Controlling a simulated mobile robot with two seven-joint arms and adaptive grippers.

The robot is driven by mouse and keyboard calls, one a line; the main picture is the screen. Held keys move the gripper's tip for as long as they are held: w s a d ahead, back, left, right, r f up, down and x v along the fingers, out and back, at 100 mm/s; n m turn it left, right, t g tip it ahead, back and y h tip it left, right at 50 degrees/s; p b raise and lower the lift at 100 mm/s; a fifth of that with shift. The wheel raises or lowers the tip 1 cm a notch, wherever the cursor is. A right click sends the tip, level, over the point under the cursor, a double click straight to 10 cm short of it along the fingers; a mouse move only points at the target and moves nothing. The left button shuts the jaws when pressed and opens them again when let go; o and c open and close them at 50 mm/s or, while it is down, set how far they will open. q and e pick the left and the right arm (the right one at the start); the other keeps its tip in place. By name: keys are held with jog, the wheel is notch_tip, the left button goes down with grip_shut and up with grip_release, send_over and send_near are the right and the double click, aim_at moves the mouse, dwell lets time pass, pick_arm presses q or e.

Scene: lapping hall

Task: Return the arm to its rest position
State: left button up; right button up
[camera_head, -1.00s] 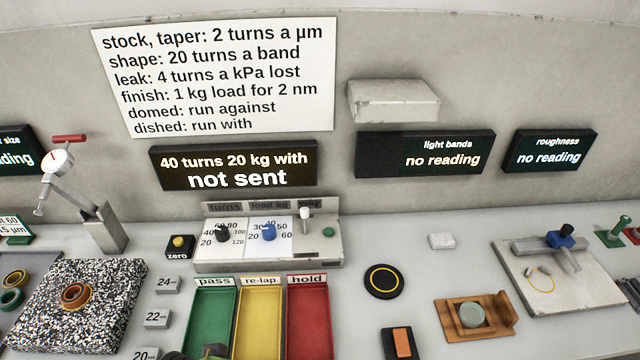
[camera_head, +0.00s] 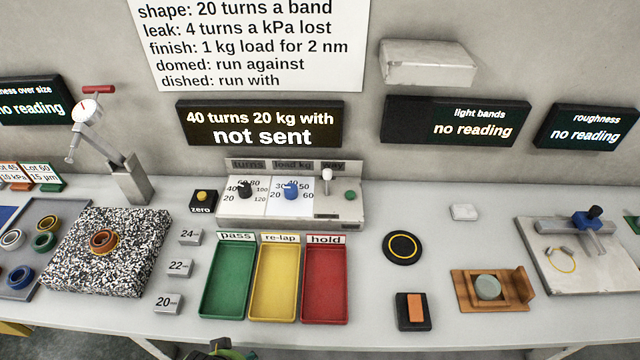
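A small dark piece with a green curved edge (camera_head: 228,350) pokes in at the bottom edge, below the green tray. It looks like a part of my own arm, but I cannot tell which arm, and no fingertips show. It stands in front of the bench's near edge, apart from the trays. The pass tray (camera_head: 208,312), the re-lap tray (camera_head: 276,254) and the hold tray (camera_head: 326,254) look empty.
A control box (camera_head: 230,212) with knobs and a lever stands behind the trays. At left are a speckled plate (camera_head: 75,270) bearing a ring and a dial gauge stand (camera_head: 130,180). At right are a wooden holder (camera_head: 462,290) and a pale plate (camera_head: 540,270). The bench front (camera_head: 430,345) is clear.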

pick_arm(q)
jog(key=s+f+g, duration=0.1)
jog(key=s+f, duration=0.2)
jog(key=f, duration=0.5)
jog(key=s+f, duration=0.2)
jog(key=f, duration=0.6)
jog(key=s+a+f+g+b, duration=0.1)
jog(key=s+a+f, duration=0.2)
jog(key=s+f, duration=0.8)
jog(key=s, duration=0.3)
